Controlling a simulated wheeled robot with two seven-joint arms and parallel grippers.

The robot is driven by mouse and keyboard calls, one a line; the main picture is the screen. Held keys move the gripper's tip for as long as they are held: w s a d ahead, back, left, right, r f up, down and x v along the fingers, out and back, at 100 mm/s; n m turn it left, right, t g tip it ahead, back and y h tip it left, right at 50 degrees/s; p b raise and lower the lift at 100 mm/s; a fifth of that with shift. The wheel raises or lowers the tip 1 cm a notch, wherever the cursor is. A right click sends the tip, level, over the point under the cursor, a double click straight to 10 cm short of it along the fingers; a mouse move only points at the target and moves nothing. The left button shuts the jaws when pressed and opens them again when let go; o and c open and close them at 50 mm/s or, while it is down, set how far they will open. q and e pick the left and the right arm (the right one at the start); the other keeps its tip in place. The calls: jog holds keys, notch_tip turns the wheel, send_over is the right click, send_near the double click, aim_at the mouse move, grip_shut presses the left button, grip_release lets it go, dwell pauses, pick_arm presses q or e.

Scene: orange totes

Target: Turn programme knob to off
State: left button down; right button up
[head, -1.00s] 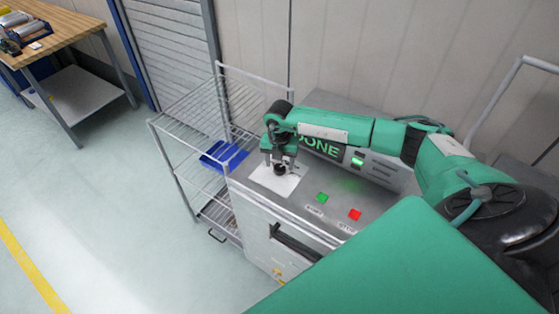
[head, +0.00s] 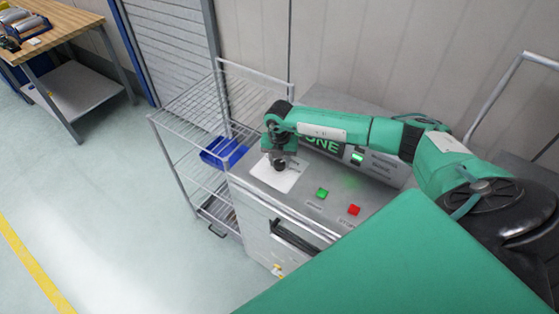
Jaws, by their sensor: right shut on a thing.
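The programme knob (head: 279,166) is a small black knob on a white plate (head: 267,181) on the grey machine's top (head: 318,215). My right gripper (head: 279,160) points down over it and is shut on it, hiding much of the knob. Which way the knob points cannot be told. Behind my right arm, a display (head: 322,143) shows green letters, partly covered, with "ONE" readable. A green light (head: 357,157) is lit beside it. My left gripper is not in view.
A green button (head: 321,193) and a red button (head: 353,210) sit right of the plate. A wire rack (head: 190,105) with a blue bin (head: 224,151) stands left of the machine. A wooden workbench (head: 60,22) is far left. The floor between is clear.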

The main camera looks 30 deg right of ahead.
jog(key=shift+f+n+b, duration=0.15)
jog(key=shift+n+b, duration=0.25)
jog(key=shift+b, duration=0.15)
jog(key=n+b, duration=1.2)
jog(key=b, duration=0.1)
jog(key=n+b, duration=0.3)
jog(key=n, duration=0.1)
jog(key=shift+r+n+b, duration=0.2)
jog(key=shift+n+b, duration=0.25)
jog(key=shift+n, duration=0.05)
jog(key=o, duration=1)
jog(key=shift+r, duration=0.1)
